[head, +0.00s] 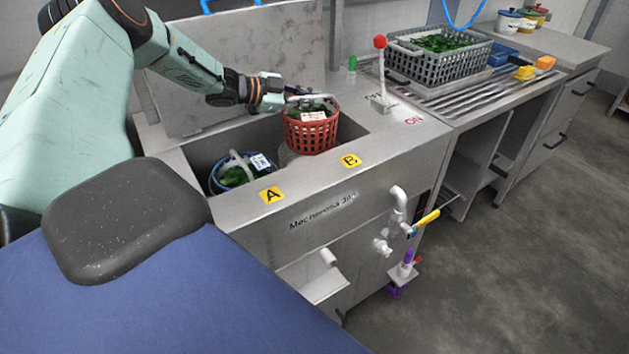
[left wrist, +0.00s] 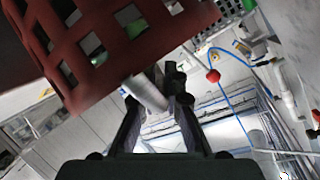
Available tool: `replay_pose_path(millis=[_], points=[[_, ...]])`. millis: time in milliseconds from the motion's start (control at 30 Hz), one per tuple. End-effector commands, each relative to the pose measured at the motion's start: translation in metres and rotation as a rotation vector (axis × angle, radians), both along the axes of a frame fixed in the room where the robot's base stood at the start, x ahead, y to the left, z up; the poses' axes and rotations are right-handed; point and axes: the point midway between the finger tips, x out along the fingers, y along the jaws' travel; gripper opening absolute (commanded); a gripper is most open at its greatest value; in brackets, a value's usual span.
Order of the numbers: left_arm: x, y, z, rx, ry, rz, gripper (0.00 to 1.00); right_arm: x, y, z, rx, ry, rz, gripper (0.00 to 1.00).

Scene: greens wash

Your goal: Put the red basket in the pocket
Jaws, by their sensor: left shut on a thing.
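The red basket (head: 312,133) holds greens and a white label and hangs upright over the sink, near the yellow B label (head: 351,160). My left gripper (head: 287,93) is shut on its pale handle, above the basket. In the left wrist view the red basket (left wrist: 85,62) fills the upper left, and the handle (left wrist: 148,92) lies between the fingers of my left gripper (left wrist: 158,88). A grey rounded pocket (head: 287,155) shows partly below the basket; the basket hides the rest. I cannot tell how far the basket's bottom is from it. My right gripper is not seen.
A blue basket (head: 238,178) with greens sits in the sink near the yellow A label (head: 271,195). A red-knobbed lever (head: 380,70) stands right of the sink. A grey crate (head: 435,62) of greens stands on the ribbed drainboard (head: 480,88). A raised metal panel (head: 235,75) backs the sink.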

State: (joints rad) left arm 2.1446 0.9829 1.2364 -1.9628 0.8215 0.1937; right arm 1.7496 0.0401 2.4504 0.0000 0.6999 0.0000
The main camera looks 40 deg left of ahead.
Motion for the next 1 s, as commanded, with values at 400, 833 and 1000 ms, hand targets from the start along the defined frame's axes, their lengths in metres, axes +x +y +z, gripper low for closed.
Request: replay_pose_path(millis=[400,833,1000], points=[[0.000,0.000,-0.043,-0.001,-0.001,-0.001,0.00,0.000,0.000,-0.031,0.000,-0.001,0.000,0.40],[0.002,-0.001,-0.075,0.000,-0.004,-0.001,0.00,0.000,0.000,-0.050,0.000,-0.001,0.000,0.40],[0.002,-0.001,-0.095,0.000,-0.003,-0.002,0.00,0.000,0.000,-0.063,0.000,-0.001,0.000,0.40]])
